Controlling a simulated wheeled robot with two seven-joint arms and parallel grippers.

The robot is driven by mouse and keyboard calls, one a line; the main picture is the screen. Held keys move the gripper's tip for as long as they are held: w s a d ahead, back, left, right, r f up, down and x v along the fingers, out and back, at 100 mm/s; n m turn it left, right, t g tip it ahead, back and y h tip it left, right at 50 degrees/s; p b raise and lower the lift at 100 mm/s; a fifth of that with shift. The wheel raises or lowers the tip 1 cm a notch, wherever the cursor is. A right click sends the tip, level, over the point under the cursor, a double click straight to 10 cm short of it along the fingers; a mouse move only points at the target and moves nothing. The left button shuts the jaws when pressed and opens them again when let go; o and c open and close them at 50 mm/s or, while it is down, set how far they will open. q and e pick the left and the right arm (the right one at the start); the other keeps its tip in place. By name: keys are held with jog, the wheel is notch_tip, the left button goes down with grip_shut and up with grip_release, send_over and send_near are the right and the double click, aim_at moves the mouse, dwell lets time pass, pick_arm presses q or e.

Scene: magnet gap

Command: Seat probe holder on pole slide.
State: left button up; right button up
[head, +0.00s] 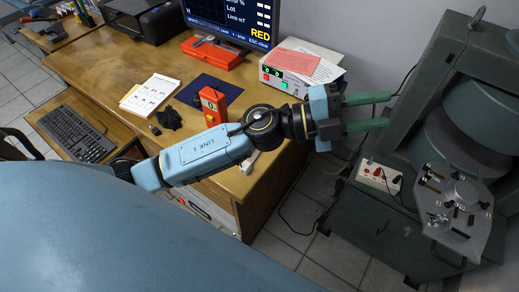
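My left gripper (385,110) reaches in from the left over the right end of the desk. Its two green fingers are apart, with nothing visible between them, and point right toward the big grey-green magnet (408,118). In front of the magnet's round pole parts is a light metal plate (437,233) with knobs and small fittings; the pole slide seems to be there, but I cannot single it out. The gripper is apart from the plate, up and to its left. I cannot pick out the probe holder for certain. My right gripper is out of view.
The wooden desk (110,60) holds an orange handheld meter (212,104), a red case (212,52), papers (150,95), a monitor (240,22) and a power unit (283,82). A switch box (380,176) sits on the magnet base. Cables hang between desk and magnet.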

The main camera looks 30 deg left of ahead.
pick_arm(q)
notch_tip(320, 180, down, 9)
jog(key=s+m+g+y, duration=0.2)
jog(key=m+g+y, duration=0.3)
jog(key=m+g, duration=0.45)
jog(key=w+a+f+y, duration=0.25)
jog(key=a+y, duration=0.45)
jog(key=a, duration=0.4)
jog(key=w+a+f+y, duration=0.25)
jog(key=a+y, duration=0.35)
jog(key=a, duration=0.5)
jog(key=shift+n+g, duration=0.35)
jog(key=f, duration=0.5)
jog(key=f+b, duration=0.1)
jog(key=f, duration=0.1)
jog(key=shift+s+a+f, duration=0.35)
jog(key=f, duration=0.3)
jog(key=f+b, duration=0.1)
jog(key=f, duration=0.1)
jog(key=shift+s+a+f, duration=0.15)
jog(key=shift+a+f, duration=0.15)
jog(key=shift+a, duration=0.1)
grip_shut()
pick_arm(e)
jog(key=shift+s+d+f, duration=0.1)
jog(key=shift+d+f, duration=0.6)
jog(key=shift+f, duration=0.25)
